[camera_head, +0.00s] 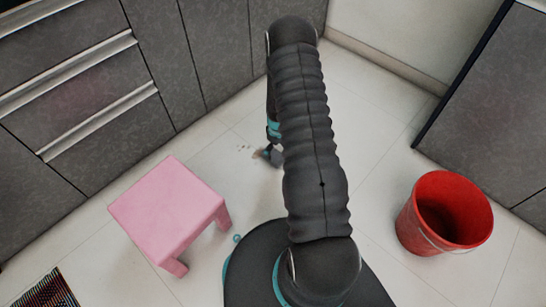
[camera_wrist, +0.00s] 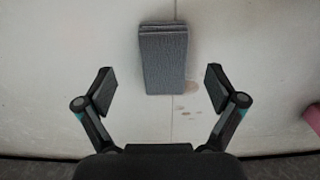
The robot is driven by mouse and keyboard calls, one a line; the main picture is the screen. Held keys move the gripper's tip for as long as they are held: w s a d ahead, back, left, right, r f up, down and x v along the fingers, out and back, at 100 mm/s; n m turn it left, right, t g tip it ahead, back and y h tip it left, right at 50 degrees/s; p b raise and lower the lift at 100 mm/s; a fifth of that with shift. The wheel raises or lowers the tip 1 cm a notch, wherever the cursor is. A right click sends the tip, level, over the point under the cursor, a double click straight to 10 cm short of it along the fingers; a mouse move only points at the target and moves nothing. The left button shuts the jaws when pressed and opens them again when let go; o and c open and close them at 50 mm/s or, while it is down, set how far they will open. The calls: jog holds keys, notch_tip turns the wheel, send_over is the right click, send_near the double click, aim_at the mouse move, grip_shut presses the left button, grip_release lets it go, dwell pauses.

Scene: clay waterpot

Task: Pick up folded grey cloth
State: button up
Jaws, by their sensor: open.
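The folded grey cloth (camera_wrist: 163,58) lies on the pale floor in the wrist view, upper middle. It is a neat rectangle with layered folds showing at its top edge. In the head view I cannot see it; my arm covers part of the floor. My gripper (camera_wrist: 160,84) is open and empty, its fingers spread wide to the left and right of the cloth's lower end in the picture. No contact shows, and its height above the cloth is hard to tell. In the head view my gripper (camera_head: 273,152) is partly hidden behind my arm.
A pink stool (camera_head: 168,205) stands at left and a red bucket (camera_head: 410,220) at right. Grey cabinets (camera_head: 100,85) line the left and a grey unit (camera_head: 490,100) the right. Brown crumbs or stains (camera_wrist: 186,88) lie beside the cloth. A striped mat (camera_head: 48,290) is at lower left.

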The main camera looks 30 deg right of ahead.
aim_at(275, 155)
jog(key=f, duration=0.5)
jog(key=shift+w+a+b, duration=0.25)
jog(key=shift+a+b, duration=0.05)
jog(key=shift+b, duration=0.05)
jog(key=c, duration=1.3)
jog(key=shift+r, duration=0.1)
jog(key=shift+c, duration=0.2)
jog(key=shift+r, duration=0.1)
jog(key=shift+r, duration=0.65)
notch_tip(275, 155, up, 3)
jog(key=shift+r+p, duration=0.1)
jog(key=shift+p, duration=0.35)
jog(key=s+d+r+p, duration=0.1)
jog(key=s+d+r, duration=0.5)
jog(key=s+d, duration=0.1)
jog(key=shift+s+d+r, duration=0.15)
jog(key=shift+s+d, duration=0.25)
jog(key=shift+s, duration=0.4)
